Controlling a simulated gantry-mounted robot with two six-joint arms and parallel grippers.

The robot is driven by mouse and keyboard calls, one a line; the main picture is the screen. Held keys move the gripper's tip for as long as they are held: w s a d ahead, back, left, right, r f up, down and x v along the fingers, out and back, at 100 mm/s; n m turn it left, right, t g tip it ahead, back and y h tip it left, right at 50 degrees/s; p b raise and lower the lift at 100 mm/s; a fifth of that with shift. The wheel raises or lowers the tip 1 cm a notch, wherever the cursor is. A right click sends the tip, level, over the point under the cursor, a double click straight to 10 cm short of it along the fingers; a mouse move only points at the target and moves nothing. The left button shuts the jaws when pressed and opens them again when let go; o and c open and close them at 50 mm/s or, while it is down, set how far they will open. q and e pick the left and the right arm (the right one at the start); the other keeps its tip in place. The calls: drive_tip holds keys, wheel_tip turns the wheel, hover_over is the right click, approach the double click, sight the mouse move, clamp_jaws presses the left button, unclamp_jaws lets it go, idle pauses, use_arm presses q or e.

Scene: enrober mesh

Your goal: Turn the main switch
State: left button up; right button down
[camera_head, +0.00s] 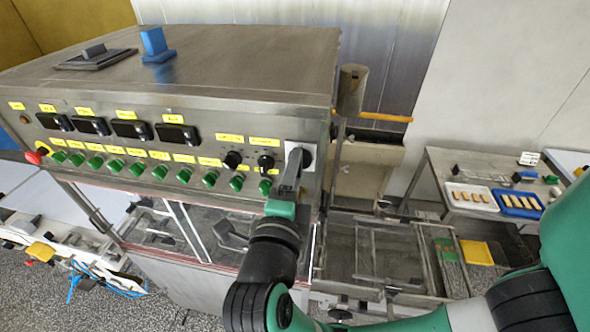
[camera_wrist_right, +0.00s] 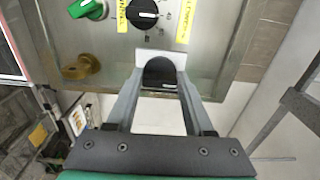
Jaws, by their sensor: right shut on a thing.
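The main switch is a black rotary knob on a white square plate (camera_head: 293,147) at the right end of the steel control panel. My right gripper (camera_head: 301,160) reaches up to it from below. In the right wrist view the gripper's two fingers (camera_wrist_right: 160,78) stand on either side of the black switch knob (camera_wrist_right: 159,72) and are shut on it, with the white plate behind. In the head view the fingers cover part of the knob. My left gripper is not in either view.
The panel carries a row of green knobs (camera_head: 208,179), black knobs (camera_head: 233,159), displays (camera_head: 131,129) and a red button (camera_head: 34,157). A black knob (camera_wrist_right: 143,14) sits close above the switch. A side table (camera_head: 455,172) with trays stands at right.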

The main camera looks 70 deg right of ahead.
idle(0.3)
drive_tip(key=shift+c, duration=1.4)
unclamp_jaws()
drive_tip(key=s+a+b, duration=0.1)
drive_tip(key=a+b, duration=0.2)
drive_tip(key=a, duration=0.8)
drive_tip(key=shift+s+a, duration=0.25)
drive_tip(key=shift+s, duration=0.1)
